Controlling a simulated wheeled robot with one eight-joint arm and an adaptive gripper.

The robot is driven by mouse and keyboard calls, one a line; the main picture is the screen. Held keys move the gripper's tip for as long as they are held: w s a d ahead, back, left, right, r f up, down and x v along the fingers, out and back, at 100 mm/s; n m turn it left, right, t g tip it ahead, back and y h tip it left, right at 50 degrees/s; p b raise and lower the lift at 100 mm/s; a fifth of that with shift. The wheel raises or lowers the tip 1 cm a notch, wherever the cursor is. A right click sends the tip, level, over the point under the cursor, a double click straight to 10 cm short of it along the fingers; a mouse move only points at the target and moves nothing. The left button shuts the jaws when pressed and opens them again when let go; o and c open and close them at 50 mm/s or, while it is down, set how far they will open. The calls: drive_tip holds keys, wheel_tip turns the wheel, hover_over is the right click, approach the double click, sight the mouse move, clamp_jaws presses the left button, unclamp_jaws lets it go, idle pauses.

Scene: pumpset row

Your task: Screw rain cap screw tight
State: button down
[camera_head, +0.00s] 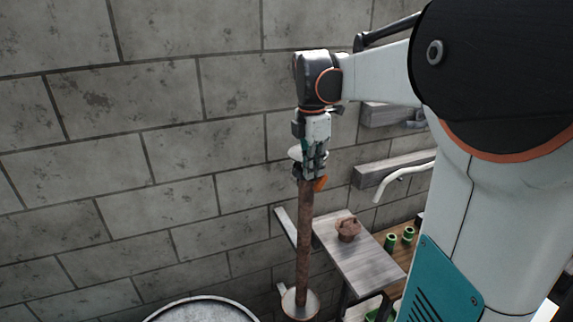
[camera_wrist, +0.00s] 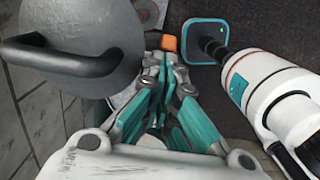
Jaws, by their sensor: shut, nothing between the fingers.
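My gripper (camera_head: 313,170) points down at the top of an upright rusty pipe (camera_head: 305,235). Its teal-padded fingers (camera_wrist: 168,68) are shut, with nothing seen between them. A small orange part (camera_head: 321,184), which looks like the rain cap screw, sticks out right of the pipe top, close to the fingertips. It also shows just beyond the fingertips in the wrist view (camera_wrist: 168,43). A pale piece (camera_head: 295,153), probably part of the rain cap, shows left of the fingers. The fingers hide much of the pipe top, and contact with the screw cannot be told.
A grey disc with a dark curved handle (camera_wrist: 75,62) fills the upper left of the wrist view. A block wall (camera_head: 150,150) stands behind. A drum (camera_head: 200,312), a grey bench (camera_head: 355,252) with a brown object (camera_head: 348,230), and green cylinders (camera_head: 391,242) are below.

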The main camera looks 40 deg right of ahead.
drive_tip(key=shift+s+d+r+y, duration=0.1)
drive_tip(key=shift+d+y, duration=0.3)
drive_tip(key=shift+y, duration=0.3)
drive_tip(key=shift+s+d+r+b, duration=0.1)
drive_tip(key=shift+d+b, duration=0.3)
drive_tip(key=shift+b, duration=0.05)
drive_tip(key=shift+a, duration=0.1)
idle(1.0)
